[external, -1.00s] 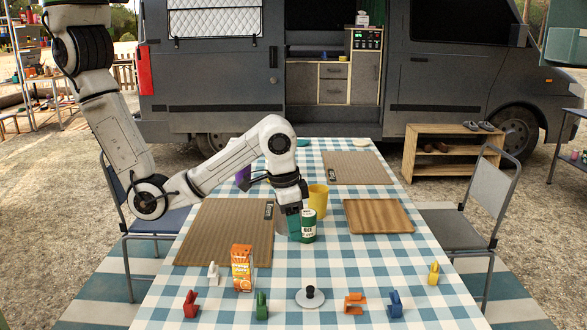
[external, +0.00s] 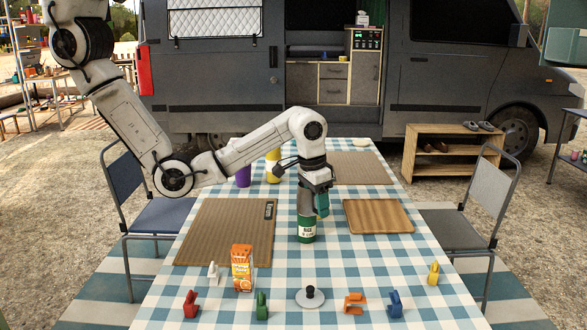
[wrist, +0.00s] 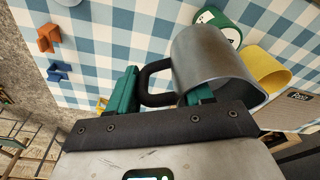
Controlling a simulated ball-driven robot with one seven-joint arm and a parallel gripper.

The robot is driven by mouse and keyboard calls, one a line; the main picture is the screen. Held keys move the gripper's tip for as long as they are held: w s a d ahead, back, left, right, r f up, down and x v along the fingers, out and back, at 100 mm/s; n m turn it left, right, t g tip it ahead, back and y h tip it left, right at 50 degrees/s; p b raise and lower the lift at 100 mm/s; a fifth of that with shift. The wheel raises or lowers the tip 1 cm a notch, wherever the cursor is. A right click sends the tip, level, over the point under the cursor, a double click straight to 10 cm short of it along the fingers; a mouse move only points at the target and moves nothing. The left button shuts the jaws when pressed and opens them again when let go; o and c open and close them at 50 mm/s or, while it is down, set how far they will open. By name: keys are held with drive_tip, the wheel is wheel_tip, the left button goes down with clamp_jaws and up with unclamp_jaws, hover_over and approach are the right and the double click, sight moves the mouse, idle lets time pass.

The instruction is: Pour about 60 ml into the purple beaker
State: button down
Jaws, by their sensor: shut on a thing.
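My gripper (external: 320,203) has teal fingers, which also show in the wrist view (wrist: 160,98). They are shut on the black handle of a grey metal mug (wrist: 208,60). In the external view the mug (external: 306,202) is in front of the gripper, just above or behind a green can (external: 306,233); the gap is unclear. The mug's contents cannot be seen. The purple beaker (external: 243,176) stands farther back to the left, partly hidden by my arm.
A yellow cup (wrist: 265,70) is beside the mug in the wrist view. Another yellow item (external: 273,167) stands near the purple beaker. A brown mat (external: 225,232) lies left and a wooden board (external: 378,216) right. An orange carton (external: 241,268) and several small coloured pieces line the front.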

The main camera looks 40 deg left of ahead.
drive_tip(key=w+a+n, duration=0.1)
drive_tip(key=w+a, duration=0.3)
drive_tip(key=w, duration=0.1)
drive_tip(key=w+a+n, duration=0.1)
drive_tip(key=w+a, duration=0.3)
drive_tip(key=w, duration=0.2)
drive_tip(key=w+a+n+p, duration=0.1)
drive_tip(key=w+a+n, duration=0.1)
drive_tip(key=w, duration=0.3)
drive_tip(key=shift+w+a, duration=0.15)
drive_tip(key=shift+a, duration=0.75)
drive_tip(key=w+a+f+n, duration=0.1)
drive_tip(key=w+a+f, duration=0.1)
drive_tip(key=a, duration=0.6)
drive_tip(key=w+a+f+n, duration=0.2)
drive_tip(key=a+f, duration=0.1)
drive_tip(key=a, duration=0.5)
drive_tip(key=w+a+f+n+y, duration=0.1)
drive_tip(key=w+a+f+n, duration=0.1)
drive_tip(key=a, duration=0.6)
drive_tip(key=shift+w+f+b, duration=0.3)
drive_tip(key=shift+w+f, duration=0.05)
drive_tip(key=shift+w, duration=0.15)
drive_tip(key=shift+r, duration=0.15)
